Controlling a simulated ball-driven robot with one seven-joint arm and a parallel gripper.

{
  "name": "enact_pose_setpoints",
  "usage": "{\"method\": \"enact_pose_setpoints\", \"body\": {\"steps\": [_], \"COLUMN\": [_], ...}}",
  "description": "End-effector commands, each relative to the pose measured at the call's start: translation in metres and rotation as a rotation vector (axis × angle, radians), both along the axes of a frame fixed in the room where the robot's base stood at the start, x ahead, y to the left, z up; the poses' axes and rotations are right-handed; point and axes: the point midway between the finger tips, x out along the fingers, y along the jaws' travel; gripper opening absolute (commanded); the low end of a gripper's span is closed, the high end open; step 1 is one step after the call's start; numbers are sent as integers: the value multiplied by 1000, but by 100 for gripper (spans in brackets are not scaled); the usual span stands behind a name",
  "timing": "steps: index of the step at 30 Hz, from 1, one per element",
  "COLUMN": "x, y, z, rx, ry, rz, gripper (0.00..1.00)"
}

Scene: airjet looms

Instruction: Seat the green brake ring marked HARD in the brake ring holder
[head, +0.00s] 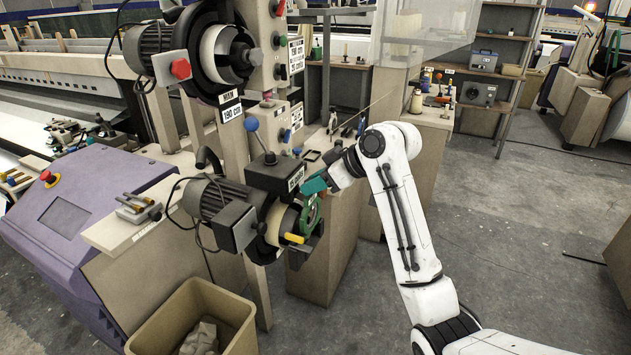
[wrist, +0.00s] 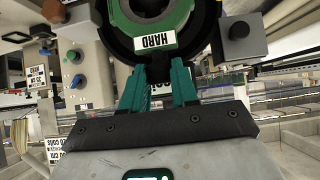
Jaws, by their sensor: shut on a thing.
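The green brake ring (wrist: 176,22) marked HARD is at the top of the wrist view, its white label facing me. My gripper (wrist: 158,88), with teal fingers, is shut on the ring's near edge. In the head view my gripper (head: 314,187) is at the front of the lower feeder, with the green ring (head: 311,215) just below the fingers. A black round part (wrist: 205,40), which looks like the brake ring holder, shows behind and around the ring. Whether the ring touches or sits inside it, I cannot tell.
The lower feeder has a motor (head: 222,200) and a yellow piece (head: 294,238) near the ring. An upper feeder (head: 215,50) hangs above. A beige bin (head: 195,310) stands below left, a purple loom cabinet (head: 75,215) at left. Floor (head: 530,220) at right is open.

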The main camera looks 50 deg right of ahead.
Motion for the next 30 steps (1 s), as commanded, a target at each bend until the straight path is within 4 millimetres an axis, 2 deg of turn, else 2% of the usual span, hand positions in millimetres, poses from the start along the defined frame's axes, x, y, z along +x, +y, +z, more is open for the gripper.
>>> {"method": "enact_pose_setpoints", "body": {"steps": [30], "x": [0], "y": [0], "z": [-24], "rx": [0], "ry": [-1], "rz": [-1], "gripper": [4]}}
